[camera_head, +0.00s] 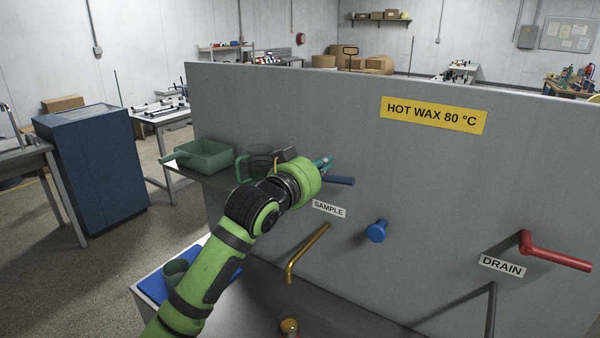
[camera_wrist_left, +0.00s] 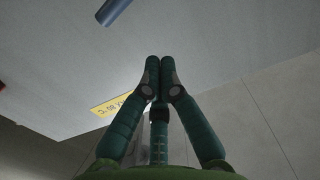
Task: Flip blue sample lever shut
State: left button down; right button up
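The blue sample lever (camera_head: 340,181) sticks out from the grey panel above the SAMPLE label (camera_head: 328,208). It is roughly horizontal, and its left end is hidden behind my arm. A blue bar, seemingly this lever, shows at the top of the left wrist view (camera_wrist_left: 113,11). My left gripper (camera_head: 327,162) is just above the lever in the head view. In the left wrist view its green fingers (camera_wrist_left: 160,62) are together with nothing between them. The blue bar lies apart from the fingertips there. My right gripper is not in view.
A blue knob (camera_head: 377,231) and a brass spout (camera_head: 306,253) project below the label. A red drain lever (camera_head: 556,256) is at the right. A green tray (camera_head: 203,155) sits on a shelf at the left. A yellow HOT WAX sign (camera_head: 433,115) is above.

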pick_arm(q)
jog(key=b+v, duration=0.2)
jog(key=v, duration=0.5)
jog(key=shift+f, duration=0.15)
jog(key=shift+w+f, duration=0.1)
